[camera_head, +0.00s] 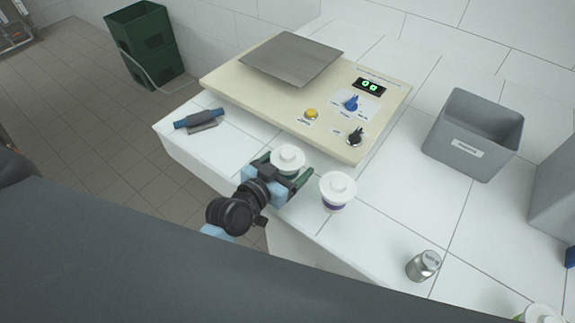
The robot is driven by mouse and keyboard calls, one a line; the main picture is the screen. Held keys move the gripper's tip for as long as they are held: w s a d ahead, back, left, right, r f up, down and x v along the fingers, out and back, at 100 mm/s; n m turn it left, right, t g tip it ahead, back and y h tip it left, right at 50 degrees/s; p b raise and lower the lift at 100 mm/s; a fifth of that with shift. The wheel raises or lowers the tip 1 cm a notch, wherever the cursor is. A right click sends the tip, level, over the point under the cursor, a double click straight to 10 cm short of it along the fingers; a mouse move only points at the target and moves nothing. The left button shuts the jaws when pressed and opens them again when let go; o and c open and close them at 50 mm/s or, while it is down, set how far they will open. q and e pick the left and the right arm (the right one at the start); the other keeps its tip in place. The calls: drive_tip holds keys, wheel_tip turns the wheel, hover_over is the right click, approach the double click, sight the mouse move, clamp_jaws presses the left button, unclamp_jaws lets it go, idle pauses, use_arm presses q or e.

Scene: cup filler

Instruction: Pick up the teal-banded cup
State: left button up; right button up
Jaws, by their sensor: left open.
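A white-lidded cup (289,157) stands upright near the front edge of the white tiled counter. Its side is mostly hidden by my gripper, so I cannot clearly read its band colour. My left gripper (283,172) is open, with its dark green fingers on either side of this cup. I cannot tell whether they touch it. A second white-lidded cup (337,191) with a purple band stands just right of the gripper. A third white-lidded cup (541,313) with a yellow-green band is cut off at the bottom right corner. My right gripper is not in view.
A cream machine (240,92) with a metal plate, knobs and green display stands behind the cups. A blue-handled tool (199,119) lies left. A metal canister (423,266) and a grey labelled bin (470,148) are right. Green crates (147,45) stand on the floor.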

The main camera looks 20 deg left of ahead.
sight(283, 160)
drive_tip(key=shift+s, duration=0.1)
use_arm(q)
drive_tip(key=shift+c, duration=0.4)
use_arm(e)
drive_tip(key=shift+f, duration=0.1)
use_arm(q)
drive_tip(key=c, duration=1.1)
drive_tip(key=shift+o, duration=0.2)
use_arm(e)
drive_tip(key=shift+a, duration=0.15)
